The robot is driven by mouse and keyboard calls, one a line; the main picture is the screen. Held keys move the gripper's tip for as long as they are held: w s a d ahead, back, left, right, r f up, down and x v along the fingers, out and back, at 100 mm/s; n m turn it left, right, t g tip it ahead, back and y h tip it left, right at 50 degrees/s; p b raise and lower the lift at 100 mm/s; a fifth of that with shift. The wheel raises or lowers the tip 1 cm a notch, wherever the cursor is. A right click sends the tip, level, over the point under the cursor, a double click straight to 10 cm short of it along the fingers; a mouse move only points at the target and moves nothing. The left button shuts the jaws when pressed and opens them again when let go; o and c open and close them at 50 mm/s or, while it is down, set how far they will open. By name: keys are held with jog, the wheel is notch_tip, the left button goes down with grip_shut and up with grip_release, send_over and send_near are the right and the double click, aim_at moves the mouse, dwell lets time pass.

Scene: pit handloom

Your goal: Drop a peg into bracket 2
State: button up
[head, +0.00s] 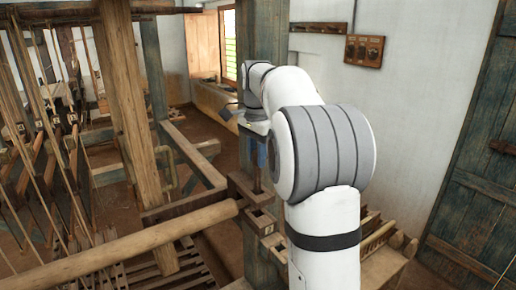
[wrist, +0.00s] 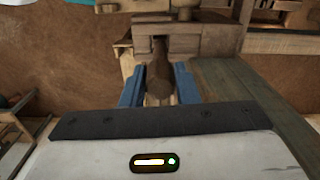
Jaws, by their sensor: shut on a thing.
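My gripper (wrist: 158,85) has blue fingers and is shut on a dark wooden peg (wrist: 160,72), which stands between them in the wrist view. In the head view my gripper (head: 258,153) is partly hidden behind my white arm, with its fingers pointing down. A wooden bracket (wrist: 192,38) lies just beyond the peg in the wrist view. The peg's far end reaches a gap at the bracket; I cannot tell whether it is inside. In the head view, wooden brackets (head: 261,221) sit on the post below my gripper. No number shows on them.
A thick wooden beam (head: 130,243) crosses the left front. Loom posts (head: 128,95) and hanging cords fill the left. A wooden rack (head: 380,238) stands at the lower right, partly behind my arm. A switch board (head: 364,50) hangs on the white wall.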

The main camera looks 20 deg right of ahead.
aim_at(257, 181)
jog(key=shift+f, duration=2.7)
jog(key=shift+f+b, duration=1.1)
jog(key=shift+f, duration=0.35)
jog(key=o, duration=1)
jog(key=shift+o, duration=0.2)
notch_tip(257, 181, up, 8)
jog(key=shift+f+b, duration=0.1)
jog(key=shift+b, duration=0.4)
notch_tip(257, 181, up, 3)
jog(key=p, duration=0.3)
jog(key=shift+r, duration=1.95)
